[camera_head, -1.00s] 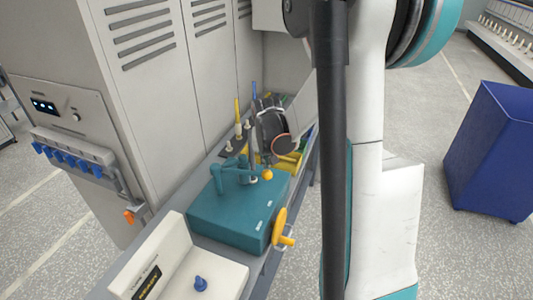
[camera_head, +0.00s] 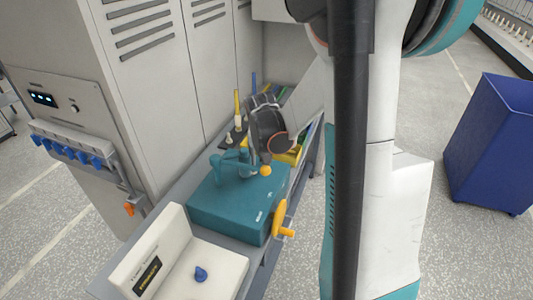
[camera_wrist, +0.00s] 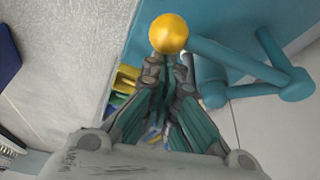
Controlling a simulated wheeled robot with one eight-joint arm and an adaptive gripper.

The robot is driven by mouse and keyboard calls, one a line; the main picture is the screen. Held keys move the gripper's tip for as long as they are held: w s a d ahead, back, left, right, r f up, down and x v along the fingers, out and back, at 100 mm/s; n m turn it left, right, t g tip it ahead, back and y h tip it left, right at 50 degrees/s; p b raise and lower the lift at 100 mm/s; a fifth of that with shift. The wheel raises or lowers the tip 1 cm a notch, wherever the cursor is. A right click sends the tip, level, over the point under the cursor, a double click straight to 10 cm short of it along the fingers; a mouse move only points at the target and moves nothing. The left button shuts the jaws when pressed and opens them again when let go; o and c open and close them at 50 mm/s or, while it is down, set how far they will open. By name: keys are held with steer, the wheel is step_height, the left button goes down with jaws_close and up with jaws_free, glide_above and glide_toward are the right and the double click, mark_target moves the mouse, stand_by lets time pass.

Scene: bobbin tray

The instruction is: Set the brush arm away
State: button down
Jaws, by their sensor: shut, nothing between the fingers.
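The brush arm is a teal jointed lever (camera_head: 236,162) on top of a teal box (camera_head: 235,205), with a yellow ball (camera_head: 265,170) at its free end. In the wrist view the ball (camera_wrist: 169,34) is right at the fingertips and the teal lever (camera_wrist: 240,60) runs off to the right. My gripper (camera_head: 262,158) is just above and behind the ball in the head view. Its fingers (camera_wrist: 170,66) are shut and hold nothing. I cannot tell whether they touch the ball.
A yellow handle (camera_head: 281,220) sticks out of the box's right side. A white block with a blue knob (camera_head: 201,273) stands in front. Yellow bins (camera_head: 290,155) lie behind my gripper. Grey cabinets (camera_head: 150,80) line the left. A blue bin (camera_head: 490,145) stands on the floor at right.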

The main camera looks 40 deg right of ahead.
mark_target(262, 174)
steer(key=s+a, duration=0.1)
steer(key=s+a+m, duration=0.1)
steer(key=a, duration=0.1)
steer(key=s+a+m, duration=0.1)
steer(key=a, duration=0.1)
steer(key=shift+s+g+b, duration=0.35)
steer(key=shift+g, duration=0.05)
steer(key=shift+s+a, duration=0.35)
steer(key=shift+a, duration=0.5)
steer(key=d+r, duration=0.1)
steer(key=d, duration=0.1)
steer(key=w+d+r, duration=0.1)
steer(key=shift+w+d, duration=0.15)
steer(key=shift+d, duration=0.2)
steer(key=p+v, duration=0.2)
steer(key=v, duration=0.6)
steer(key=shift+w+a+r, duration=0.2)
steer(key=shift+a+r, duration=0.05)
steer(key=shift+a, duration=0.2)
steer(key=shift+s, duration=0.1)
